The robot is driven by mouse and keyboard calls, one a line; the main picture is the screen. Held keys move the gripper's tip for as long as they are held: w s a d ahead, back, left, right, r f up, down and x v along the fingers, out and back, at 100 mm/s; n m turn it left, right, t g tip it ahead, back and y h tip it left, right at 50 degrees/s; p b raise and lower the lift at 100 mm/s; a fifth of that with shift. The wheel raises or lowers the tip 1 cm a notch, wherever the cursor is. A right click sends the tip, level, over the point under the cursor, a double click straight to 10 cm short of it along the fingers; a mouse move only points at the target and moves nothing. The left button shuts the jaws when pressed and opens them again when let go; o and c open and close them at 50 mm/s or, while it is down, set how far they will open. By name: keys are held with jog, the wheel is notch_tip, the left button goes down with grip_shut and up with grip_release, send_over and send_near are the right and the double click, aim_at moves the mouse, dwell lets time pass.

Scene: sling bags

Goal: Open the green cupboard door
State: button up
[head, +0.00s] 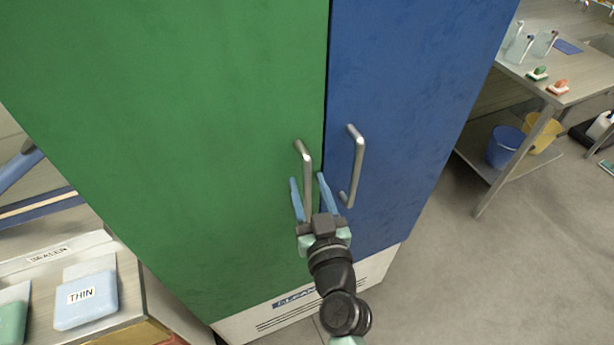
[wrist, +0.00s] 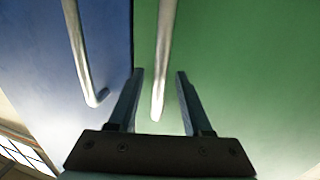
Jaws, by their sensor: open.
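The green cupboard door (head: 190,110) fills the left of the head view and looks shut, level with the blue door (head: 410,90) beside it. The green door's metal bar handle (head: 306,168) stands upright near its right edge. My gripper (head: 309,185) is open, with one light blue finger on each side of that handle. In the wrist view the green door's handle (wrist: 161,70) runs down between the two open fingers of my gripper (wrist: 160,75), and gaps show on both sides. The lower end of the handle is partly hidden by my gripper in the head view.
The blue door's handle (head: 355,160) is close to the right of my right finger. A bench with a blue pouch marked THIN (head: 85,302) stands at the lower left. A steel table (head: 560,80) with buckets beneath stands at the right.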

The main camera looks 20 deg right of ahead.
jog(key=shift+w, duration=0.6)
grip_shut()
dwell(1.1)
